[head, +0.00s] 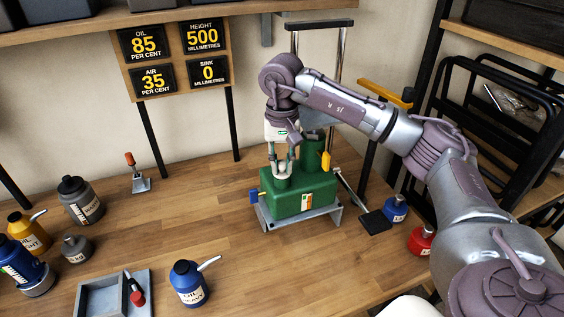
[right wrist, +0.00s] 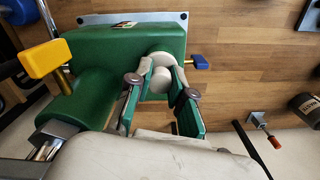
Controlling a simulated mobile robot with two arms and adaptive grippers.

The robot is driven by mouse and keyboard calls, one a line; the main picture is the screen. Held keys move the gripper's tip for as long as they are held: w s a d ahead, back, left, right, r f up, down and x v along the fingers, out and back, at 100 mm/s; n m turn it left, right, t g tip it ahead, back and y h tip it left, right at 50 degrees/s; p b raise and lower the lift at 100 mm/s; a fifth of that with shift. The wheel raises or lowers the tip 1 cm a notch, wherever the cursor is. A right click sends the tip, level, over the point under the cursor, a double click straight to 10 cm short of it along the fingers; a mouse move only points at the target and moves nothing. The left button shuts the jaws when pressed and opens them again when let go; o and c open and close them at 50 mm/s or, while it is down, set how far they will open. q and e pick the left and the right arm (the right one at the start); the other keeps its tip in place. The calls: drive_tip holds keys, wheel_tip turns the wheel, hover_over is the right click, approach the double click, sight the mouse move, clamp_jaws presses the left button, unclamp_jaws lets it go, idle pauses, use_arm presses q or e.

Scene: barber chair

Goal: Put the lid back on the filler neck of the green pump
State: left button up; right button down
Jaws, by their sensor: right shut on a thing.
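The green pump (head: 303,199) stands on a grey metal base on the bench and fills the upper left of the right wrist view (right wrist: 110,50). My right gripper (head: 283,164) points down over the pump's filler neck (head: 283,184). Its fingers are shut on the pale lid (head: 283,171), which also shows between the fingertips in the right wrist view (right wrist: 159,80). The lid is at the top of the neck; whether it is fully seated I cannot tell. My left gripper is not in view.
A yellow lever (head: 326,161) and a blue valve handle (head: 254,196) stick out from the pump. Blue (head: 396,208) and red (head: 421,240) bottles stand to its right. A blue oil can (head: 188,284) and a grey tray (head: 100,298) are at front left. Mid-bench is clear.

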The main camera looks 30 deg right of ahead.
idle(0.9)
drive_tip(key=shift+c, duration=2.4)
unclamp_jaws()
drive_tip(key=shift+r+p, duration=2.15)
drive_tip(key=shift+r, duration=1.4)
drive_tip(key=shift+c, duration=0.3)
clamp_jaws()
